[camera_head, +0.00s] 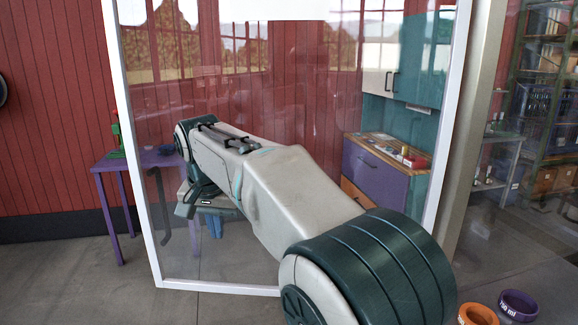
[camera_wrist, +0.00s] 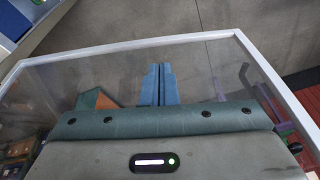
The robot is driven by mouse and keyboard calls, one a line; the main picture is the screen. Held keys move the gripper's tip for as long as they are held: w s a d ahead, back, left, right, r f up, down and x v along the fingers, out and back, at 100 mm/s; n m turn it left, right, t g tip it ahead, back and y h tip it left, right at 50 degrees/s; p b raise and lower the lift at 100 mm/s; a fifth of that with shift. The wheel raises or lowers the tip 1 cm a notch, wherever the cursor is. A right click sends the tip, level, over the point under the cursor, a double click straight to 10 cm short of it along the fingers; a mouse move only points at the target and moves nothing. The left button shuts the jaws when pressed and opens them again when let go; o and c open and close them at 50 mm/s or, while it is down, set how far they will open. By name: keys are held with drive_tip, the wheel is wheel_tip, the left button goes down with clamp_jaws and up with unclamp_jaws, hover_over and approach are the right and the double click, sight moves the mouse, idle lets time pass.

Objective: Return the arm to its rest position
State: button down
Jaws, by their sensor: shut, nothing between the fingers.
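My arm stretches from the lower right of the head view toward the left, with its elbow bent and its far end in front of a glass panel. My gripper (camera_wrist: 161,85) shows in the wrist view as two blue fingers side by side, shut with nothing between them. In the head view the wrist end is partly hidden by my own arm links, and I cannot make out the fingertips clearly there.
The white-framed glass panel (camera_head: 130,150) stands close around the arm. A purple table (camera_head: 110,165) is at the left, and a purple cabinet (camera_head: 375,177) is behind the glass. Orange (camera_head: 478,314) and purple (camera_head: 518,304) rings lie lower right. Grey floor is open at lower left.

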drive_tip(key=s+d+f, duration=0.2)
drive_tip(key=s+d, duration=0.2)
drive_tip(key=d, duration=0.6)
drive_tip(key=s+d+f, duration=0.1)
drive_tip(key=s+d, duration=0.3)
drive_tip(key=d, duration=0.6)
drive_tip(key=s+d+f+n+b, duration=0.1)
drive_tip(key=s+d+f, duration=0.9)
drive_tip(key=s, duration=0.4)
drive_tip(key=shift+f+t, duration=0.3)
drive_tip(key=shift+t, duration=0.1)
